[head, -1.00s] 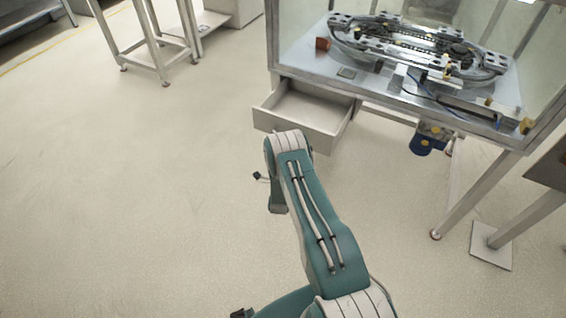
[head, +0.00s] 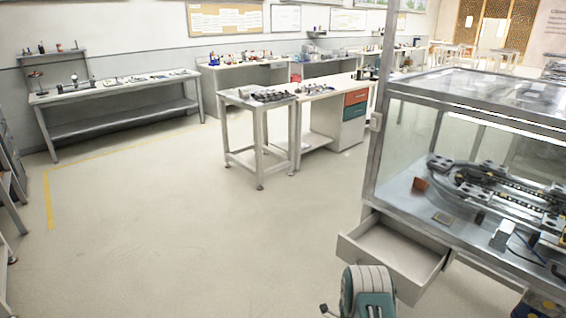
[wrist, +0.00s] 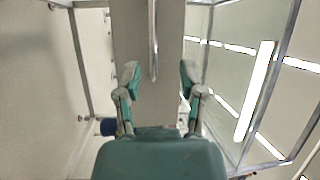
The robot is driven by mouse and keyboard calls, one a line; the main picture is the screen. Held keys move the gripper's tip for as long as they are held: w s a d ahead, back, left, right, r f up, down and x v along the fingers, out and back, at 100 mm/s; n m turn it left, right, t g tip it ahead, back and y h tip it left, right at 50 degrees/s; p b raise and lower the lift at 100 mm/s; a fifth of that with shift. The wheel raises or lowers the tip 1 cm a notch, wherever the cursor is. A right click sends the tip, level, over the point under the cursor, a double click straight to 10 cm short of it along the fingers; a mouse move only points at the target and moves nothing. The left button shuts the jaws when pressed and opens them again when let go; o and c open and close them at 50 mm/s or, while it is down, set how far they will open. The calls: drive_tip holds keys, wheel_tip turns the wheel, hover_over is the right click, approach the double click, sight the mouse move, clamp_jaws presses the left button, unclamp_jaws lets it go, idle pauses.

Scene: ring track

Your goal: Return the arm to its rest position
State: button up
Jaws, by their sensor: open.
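My gripper (wrist: 160,85) shows in the wrist view with its two teal and grey fingers spread apart and nothing between them. Beyond the fingers is a grey panel with a thin bar-like handle (wrist: 153,40). In the head view only a rounded white and teal joint of my arm shows at the bottom, in front of the open drawer; the gripper itself is out of that view.
A glass-walled cabinet (head: 470,105) with a ring track (head: 490,185) stands at the right. Its drawer (head: 392,245) is pulled open and looks empty. A small metal table (head: 240,102) and workbenches stand farther back. The floor at the left is clear.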

drive_tip(key=w+a+r+n+g+y, duration=0.1)
drive_tip(key=w+a+r+n+y, duration=0.15)
drive_tip(key=r, duration=0.65)
drive_tip(key=w+a+r+n+g+y, duration=0.1)
drive_tip(key=w+r+n+y, duration=0.15)
drive_tip(key=r, duration=0.55)
drive_tip(key=s+a+r+n+g+y, duration=0.1)
drive_tip(key=s+a+r+n, duration=0.2)
drive_tip(key=r, duration=0.4)
drive_tip(key=s+a+r+n+g+y, duration=0.1)
drive_tip(key=s+a+r+n+g, duration=0.15)
drive_tip(key=r, duration=0.55)
drive_tip(key=s+a+r+n+g+y, duration=0.1)
drive_tip(key=s+a+r+n, duration=0.2)
drive_tip(key=s, duration=0.5)
drive_tip(key=s+a+r+n+g+y, duration=0.1)
drive_tip(key=s+r+n, duration=0.2)
drive_tip(key=s+r, duration=0.3)
drive_tip(key=s+a+n+g, duration=0.1)
drive_tip(key=s+n+g, duration=0.3)
drive_tip(key=s, duration=1.8)
drive_tip(key=shift+s+f+n, duration=0.15)
drive_tip(key=shift+n, duration=0.8)
